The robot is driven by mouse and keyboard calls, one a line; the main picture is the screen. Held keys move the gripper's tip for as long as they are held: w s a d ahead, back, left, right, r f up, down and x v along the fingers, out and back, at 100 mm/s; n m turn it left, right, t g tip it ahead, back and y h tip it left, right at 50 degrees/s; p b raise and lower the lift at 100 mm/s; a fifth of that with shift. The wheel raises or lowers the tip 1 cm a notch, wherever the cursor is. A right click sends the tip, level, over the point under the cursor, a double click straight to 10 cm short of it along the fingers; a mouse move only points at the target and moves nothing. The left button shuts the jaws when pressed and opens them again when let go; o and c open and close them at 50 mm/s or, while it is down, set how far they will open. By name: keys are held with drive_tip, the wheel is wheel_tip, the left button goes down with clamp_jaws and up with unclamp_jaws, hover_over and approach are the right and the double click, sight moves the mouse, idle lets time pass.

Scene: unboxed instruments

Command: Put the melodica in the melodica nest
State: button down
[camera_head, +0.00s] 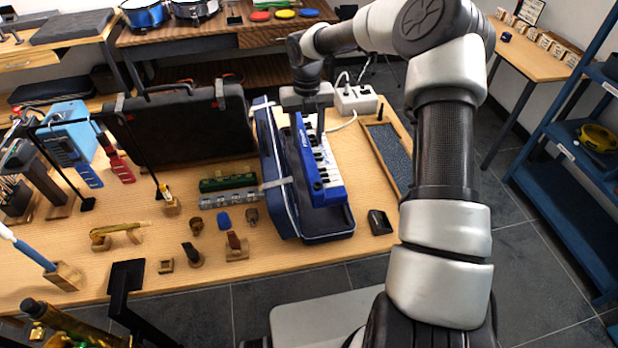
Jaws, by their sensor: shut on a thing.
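The melodica (318,165) is blue with white and black keys. It lies lengthwise over the open blue case, with its near end toward me. The open case (338,232) has a dark blue lining, and its lid stands up on the left. The nest inside the case is mostly hidden under the melodica. My gripper (308,112) points down at the far end of the melodica and is shut on it. I cannot tell whether the melodica touches the lining or hangs just above it.
The wooden table (120,260) carries a green harmonica (228,183), a silver one below it, and several small mouthpieces left of the case. A large black case (180,125) stands behind. A long lined tray (390,155) and a small black block (379,222) are at the right.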

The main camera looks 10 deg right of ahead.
drive_tip(key=shift+w+f+b, duration=0.25)
drive_tip(key=shift+f+b, duration=0.05)
drive_tip(key=shift+f, duration=0.55)
wheel_tip(320, 180, down, 10)
drive_tip(key=shift+r, duration=0.25)
drive_tip(key=shift+f, duration=0.1)
drive_tip(key=c, duration=1)
unclamp_jaws()
drive_tip(key=shift+s, duration=0.1)
wheel_tip(320, 180, up, 12)
drive_tip(key=shift+r, duration=0.1)
